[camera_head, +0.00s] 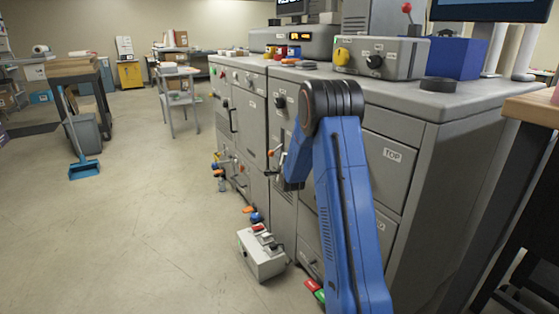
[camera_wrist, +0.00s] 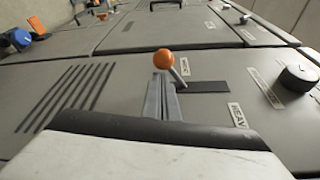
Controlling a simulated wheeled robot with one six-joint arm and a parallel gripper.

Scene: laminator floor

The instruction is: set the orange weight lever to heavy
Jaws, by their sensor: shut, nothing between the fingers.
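The weight lever has an orange ball knob (camera_wrist: 163,60) on a short metal stem, in the middle of the wrist view. It rises from a grey cabinet panel, beside a dark slot (camera_wrist: 206,87) running to the right. A label partly reading "HEAV" (camera_wrist: 238,115) is below the slot's right part; a smaller label behind the stem is not legible. My gripper (camera_wrist: 168,80) is shut and empty, its fingertips close to the knob and stem; I cannot tell whether they touch. In the head view, an orange knob (camera_head: 272,153) shows near my gripper (camera_head: 273,174) at the cabinet front.
A black dial (camera_wrist: 298,77) sits right of the slot and vent slits (camera_wrist: 65,97) lie left. In the head view, a grey box (camera_head: 261,255) stands on the floor below my arm. Open floor (camera_head: 150,210) lies left of the grey cabinets (camera_head: 400,155).

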